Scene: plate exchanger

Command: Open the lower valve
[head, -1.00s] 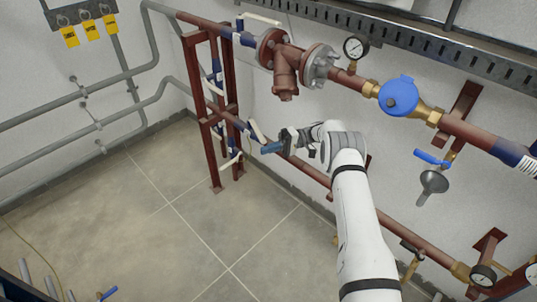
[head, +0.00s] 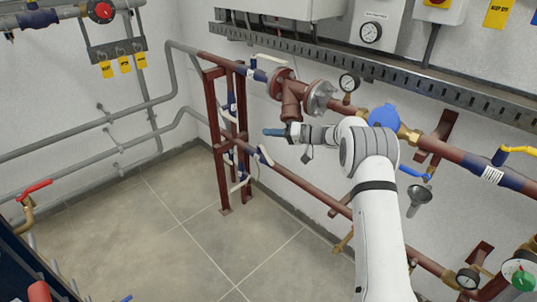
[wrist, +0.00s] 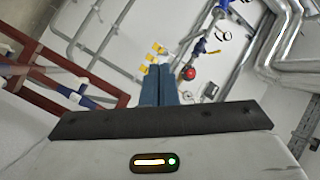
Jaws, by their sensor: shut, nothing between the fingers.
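The lower red-brown pipe (head: 300,184) runs along the wall. A lever with a pale handle (head: 264,155) sits on its blue-banded part, beside the upright frame; it looks like the lower valve, but its exact position is too small to tell. My gripper (head: 273,132) is just above this lever in the head picture, pointing left, below the strainer on the upper pipe; the depth gap is unclear. Its blue fingers (wrist: 159,85) are together and empty in the wrist view. The lever cannot be made out for certain in the wrist view.
A red-brown frame (head: 222,140) stands left of my gripper. The upper pipe carries a strainer (head: 290,100), a gauge (head: 348,83) and a blue-capped fitting (head: 384,116). A funnel (head: 416,198) hangs at right. The tiled floor (head: 160,225) is clear.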

